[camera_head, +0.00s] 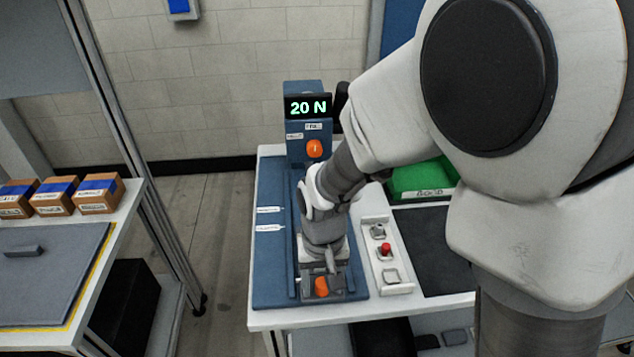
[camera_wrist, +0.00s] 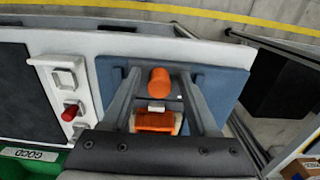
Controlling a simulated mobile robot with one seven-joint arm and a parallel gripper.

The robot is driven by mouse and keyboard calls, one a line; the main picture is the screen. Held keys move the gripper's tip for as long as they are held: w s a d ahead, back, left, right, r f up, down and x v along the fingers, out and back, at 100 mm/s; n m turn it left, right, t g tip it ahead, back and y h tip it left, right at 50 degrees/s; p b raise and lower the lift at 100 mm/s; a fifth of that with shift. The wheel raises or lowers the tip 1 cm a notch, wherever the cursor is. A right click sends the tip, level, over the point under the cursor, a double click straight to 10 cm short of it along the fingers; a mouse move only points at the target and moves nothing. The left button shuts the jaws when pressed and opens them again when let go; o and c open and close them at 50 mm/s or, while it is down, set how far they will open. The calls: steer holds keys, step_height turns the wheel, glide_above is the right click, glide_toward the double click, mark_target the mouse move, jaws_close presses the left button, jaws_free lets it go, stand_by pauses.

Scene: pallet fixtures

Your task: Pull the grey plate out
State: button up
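A blue fixture (camera_head: 272,277) stands on the white table, with a tall blue block at its back and a display (camera_head: 308,107) reading "20 N". An orange part (camera_head: 321,287) sits at its front end. In the wrist view an orange round knob (camera_wrist: 158,80) stands between my gripper's fingers (camera_wrist: 159,72), with a gap on each side. My gripper is open, low over the front of the fixture. An orange block (camera_wrist: 155,122) and a small white label lie behind the knob. Any grey plate in the fixture is mostly hidden by my gripper.
A panel with a red button (camera_head: 385,249) lies right of the fixture, before a green bin (camera_head: 420,178). On the left table, a flat grey plate (camera_head: 60,285) with a small handle lies near several brown boxes (camera_head: 97,195). Open floor separates the tables.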

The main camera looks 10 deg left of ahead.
steer(key=shift+w+r+p, duration=0.15)
steer(key=shift+r+p, duration=2.15)
steer(key=shift+r, duration=1.05)
steer(key=s+d+r+m+t, duration=0.1)
steer(key=s+d+r+t, duration=0.2)
steer(key=d+r, duration=0.6)
steer(key=s+d+r+m+t, duration=0.2)
steer(key=s+d+r, duration=0.2)
steer(key=d+r, duration=0.6)
steer(key=shift+s+r+t, duration=0.35)
steer(key=shift+t, duration=0.05)
